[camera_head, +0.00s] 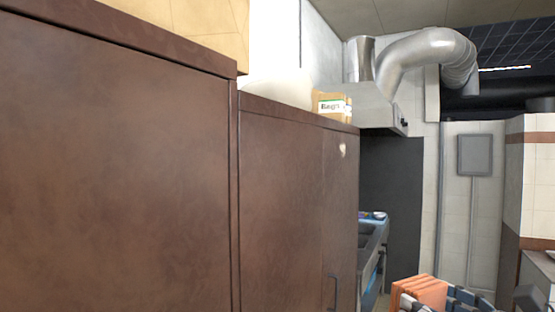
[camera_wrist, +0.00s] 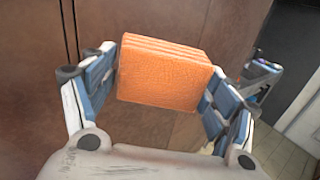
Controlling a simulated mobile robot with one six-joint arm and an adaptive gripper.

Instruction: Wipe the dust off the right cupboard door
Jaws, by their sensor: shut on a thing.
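The brown cupboard stands on the left and middle of the head view. Its right door (camera_head: 340,215) is the narrow panel at the far right, with a dark handle (camera_head: 333,290) low down. A small pale spot (camera_head: 343,150) shows high on that door; I cannot tell whether it is dust. My gripper (camera_wrist: 163,78) is shut on an orange block like a sponge (camera_wrist: 160,85), with a finger on each side. In the head view the orange block (camera_head: 420,288) is at the bottom, right of the door and apart from it in the picture.
A labelled carton (camera_head: 335,107) and a pale rounded thing (camera_head: 275,88) sit on the cupboard top. A dark counter with a sink (camera_head: 370,240) stands beyond the cupboard. A metal duct (camera_head: 430,50) hangs above.

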